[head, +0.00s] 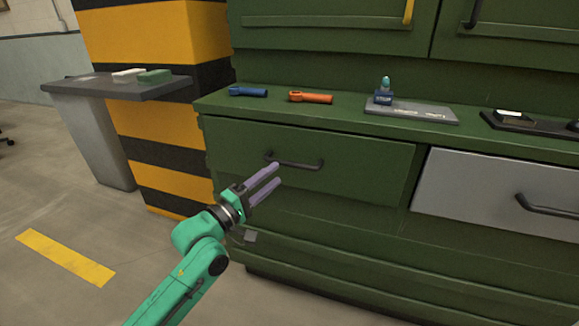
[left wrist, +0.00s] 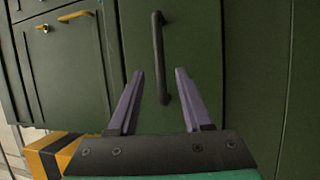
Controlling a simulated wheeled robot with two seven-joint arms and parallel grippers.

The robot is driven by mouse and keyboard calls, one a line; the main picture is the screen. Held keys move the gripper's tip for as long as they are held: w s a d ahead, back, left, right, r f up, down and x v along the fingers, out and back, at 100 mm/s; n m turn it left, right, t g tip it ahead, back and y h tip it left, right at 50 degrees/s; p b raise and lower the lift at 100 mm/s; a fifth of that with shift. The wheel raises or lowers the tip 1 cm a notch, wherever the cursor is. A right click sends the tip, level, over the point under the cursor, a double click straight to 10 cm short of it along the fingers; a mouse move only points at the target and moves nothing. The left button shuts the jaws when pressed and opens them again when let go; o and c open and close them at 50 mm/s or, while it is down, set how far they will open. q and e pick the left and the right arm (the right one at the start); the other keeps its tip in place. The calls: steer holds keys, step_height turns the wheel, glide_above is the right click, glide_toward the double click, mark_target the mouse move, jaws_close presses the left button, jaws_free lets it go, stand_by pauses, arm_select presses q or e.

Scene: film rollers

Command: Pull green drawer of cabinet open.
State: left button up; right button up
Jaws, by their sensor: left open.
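The green drawer (head: 360,153) sits at the left of the green cabinet (head: 490,130), under its counter, and is closed flush. Its dark bar handle (head: 295,163) shows on the drawer front. My left gripper (head: 278,174) is open in front of the drawer, with its purple fingers pointing at the handle. In the left wrist view the handle (left wrist: 159,55) stands between and beyond the two finger tips of my gripper (left wrist: 160,75). Nothing is between the fingers, and I see no clear contact. My right gripper is in neither view.
A grey drawer (head: 480,188) with its own handle is to the right. A blue tool (head: 248,91), an orange tool (head: 311,97) and a grey plate (head: 425,113) lie on the counter. A striped pillar (head: 160,150) and grey stand (head: 90,130) are left. Floor in front is clear.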

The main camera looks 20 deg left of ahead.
mark_target(289, 164)
arm_select(q)
steer(key=x, duration=0.6)
steer(key=shift+w+d+b, duration=0.25)
steer(key=shift+w+b, duration=0.1)
steer(key=shift+b, duration=0.05)
jaws_close()
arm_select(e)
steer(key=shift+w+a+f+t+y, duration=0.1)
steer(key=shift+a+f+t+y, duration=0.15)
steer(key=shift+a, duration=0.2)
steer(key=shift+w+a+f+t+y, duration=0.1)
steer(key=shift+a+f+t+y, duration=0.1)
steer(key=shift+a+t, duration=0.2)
